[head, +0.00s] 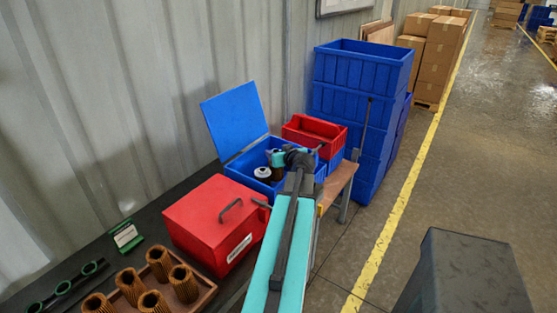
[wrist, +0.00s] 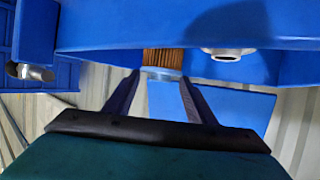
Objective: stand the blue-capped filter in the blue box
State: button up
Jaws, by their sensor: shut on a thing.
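The blue box (head: 240,171) stands on the bench with its blue lid (head: 235,118) swung open toward the wall. My gripper (head: 277,160) is over the box opening, partly hidden by my own arm. In the wrist view my gripper (wrist: 160,76) is shut on a filter with brown pleats (wrist: 163,60) and a pale bluish end cap (wrist: 162,73). A white-topped part (head: 263,173) is inside the box.
A closed red box (head: 210,222) with a handle is in front of the blue box. A red crate (head: 313,134) is close behind it. Several brown filters (head: 130,285) stand in a tray at the front left. Tall blue crates (head: 355,85) are stacked behind.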

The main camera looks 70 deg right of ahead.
jog(key=shift+f+p, duration=0.5)
jog(key=shift+f, duration=1.35)
jog(key=shift+f+b, duration=0.15)
jog(key=shift+b, duration=0.15)
jog(key=o, duration=1.4)
jog(key=shift+p, duration=0.3)
jog(key=shift+s+a+r, duration=0.1)
jog(key=shift+a+r, duration=0.05)
jog(key=shift+r, duration=0.05)
